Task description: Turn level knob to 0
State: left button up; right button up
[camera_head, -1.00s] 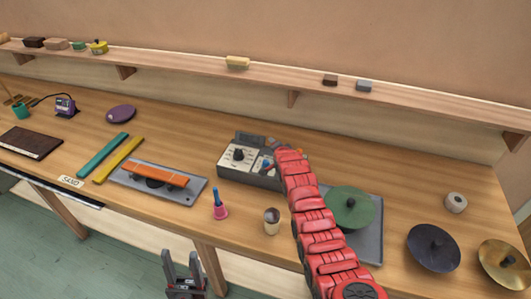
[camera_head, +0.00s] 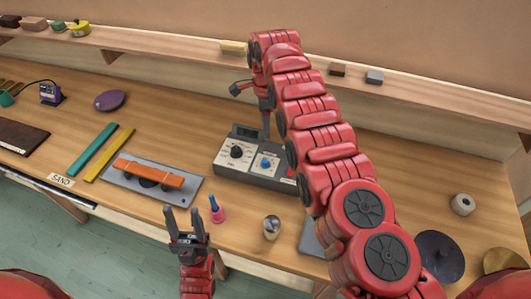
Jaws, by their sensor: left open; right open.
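A grey control box (camera_head: 257,182) stands on the bench with a dark display (camera_head: 248,132) at its back. It has a black knob (camera_head: 236,152) on a white dial plate at left and a blue knob (camera_head: 266,163) at right. The lettering is too small to tell which one is the level knob. My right gripper (camera_head: 260,106) is open above the back of the box, apart from both knobs as far as I can tell. My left gripper (camera_head: 186,223) is open and empty at the bench's front edge, pointing up in the picture.
A pink-and-blue bell (camera_head: 216,210) and a small cup-like shaker (camera_head: 271,228) stand in front of the box. An orange bar on a grey board (camera_head: 190,193) lies at left. My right arm hides much of the bench's right side. A shelf (camera_head: 180,41) runs along the wall.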

notch_tip(320, 180, down, 2)
jog(key=f+b, duration=0.1)
jog(key=b, duration=0.6)
send_over(265, 160)
notch_tip(265, 160, down, 5)
jog(key=f+b, duration=0.4)
jog(key=shift+s+d, duration=0.1)
jog(key=shift+s, duration=0.1)
jog(key=f+b, duration=0.3)
jog(key=f, duration=0.1)
jog(key=shift+w+f, duration=0.1)
jog(key=shift+w, duration=0.1)
jog(key=shift+s+f, duration=0.1)
jog(key=shift+f, duration=0.35)
jog(key=shift+r, duration=0.1)
grip_shut()
